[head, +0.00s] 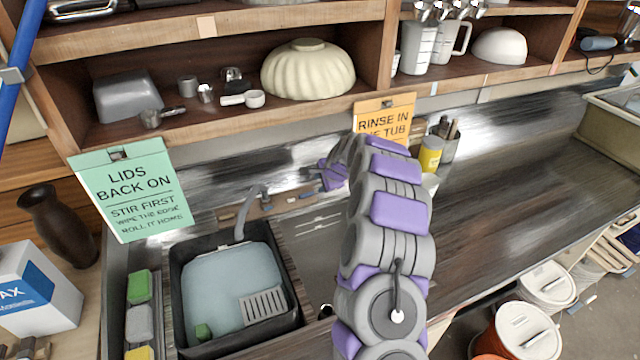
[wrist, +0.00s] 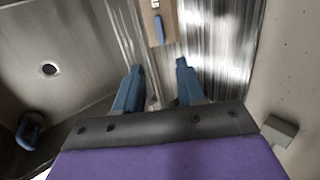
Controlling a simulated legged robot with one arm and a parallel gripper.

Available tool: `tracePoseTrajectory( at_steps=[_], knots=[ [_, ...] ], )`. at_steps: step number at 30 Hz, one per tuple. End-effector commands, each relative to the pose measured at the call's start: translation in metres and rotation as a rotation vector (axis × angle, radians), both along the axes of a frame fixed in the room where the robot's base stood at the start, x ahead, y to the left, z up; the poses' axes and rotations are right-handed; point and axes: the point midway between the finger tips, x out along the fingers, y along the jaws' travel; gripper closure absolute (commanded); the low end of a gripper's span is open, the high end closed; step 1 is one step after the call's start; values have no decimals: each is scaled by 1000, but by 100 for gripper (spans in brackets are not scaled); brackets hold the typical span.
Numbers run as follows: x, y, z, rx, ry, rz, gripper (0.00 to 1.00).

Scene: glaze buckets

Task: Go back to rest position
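My arm reaches forward over the steel counter in the head view, toward the backsplash below the shelves. My gripper (head: 318,174) is small there and partly hidden behind my own arm. In the wrist view my gripper (wrist: 160,68) shows two blue fingers spread apart, with nothing held between them. A wooden piece with a blue part on it (wrist: 159,28) lies beyond the fingertips, apart from them.
A sink basin with cloudy water (head: 232,285) stands left of my arm. A green sign (head: 132,190) and an orange sign (head: 385,118) hang from the shelf. A yellow jar (head: 430,154) is right of my arm. White-lidded buckets (head: 527,331) stand lower right.

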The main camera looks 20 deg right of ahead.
Motion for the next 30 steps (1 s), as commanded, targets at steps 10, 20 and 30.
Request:
tracePoseTrajectory(
  at_steps=[10,20,30],
  knots=[
    [-1,0,0,1,1,-1,61],
    [-15,33,17,-8,17,103,61],
    [-107,144,77,-91,92,532,61]
  ],
)
